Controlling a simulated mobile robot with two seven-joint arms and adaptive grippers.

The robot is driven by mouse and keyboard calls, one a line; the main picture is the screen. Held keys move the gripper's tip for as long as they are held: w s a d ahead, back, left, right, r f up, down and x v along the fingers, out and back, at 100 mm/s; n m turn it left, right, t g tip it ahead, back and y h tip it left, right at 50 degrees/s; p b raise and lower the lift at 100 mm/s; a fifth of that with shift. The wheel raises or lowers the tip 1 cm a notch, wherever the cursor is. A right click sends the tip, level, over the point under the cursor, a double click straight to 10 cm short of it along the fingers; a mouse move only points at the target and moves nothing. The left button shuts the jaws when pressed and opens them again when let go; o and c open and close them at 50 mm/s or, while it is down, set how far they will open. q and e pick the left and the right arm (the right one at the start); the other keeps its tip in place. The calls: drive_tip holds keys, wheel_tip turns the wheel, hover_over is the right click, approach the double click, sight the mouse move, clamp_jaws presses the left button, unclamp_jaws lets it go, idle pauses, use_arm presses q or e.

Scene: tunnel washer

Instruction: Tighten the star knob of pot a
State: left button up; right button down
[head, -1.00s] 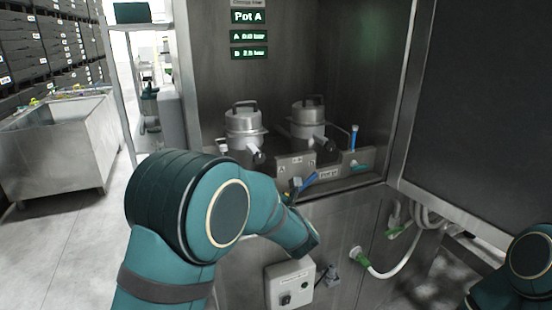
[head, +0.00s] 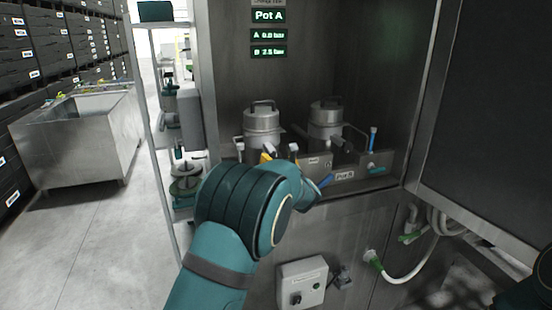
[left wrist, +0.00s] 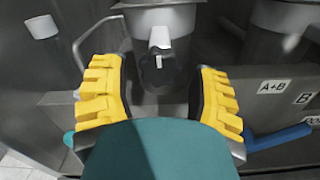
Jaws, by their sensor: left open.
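Pot a (head: 262,127) is the left of two metal pots with top handles in the steel cabinet. Its black star knob (left wrist: 157,71), with a white mark, shows in the left wrist view below a pale metal stem. My left gripper (left wrist: 159,82) is open, with one yellow finger on each side of the knob and visible gaps to both. In the head view the yellow of my left gripper (head: 268,157) shows just in front of pot a, mostly behind my arm. The knob is not clear there. My right gripper is not visible.
The second pot (head: 326,122) stands close on the right. A labelled valve panel (head: 345,175) with a blue lever (left wrist: 280,138) is right of my gripper. A sign (head: 268,34) reads A 0.0 bar. The open cabinet door (head: 490,120) bounds the right side.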

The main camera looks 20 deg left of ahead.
use_arm(q)
drive_tip(key=shift+x, duration=0.95)
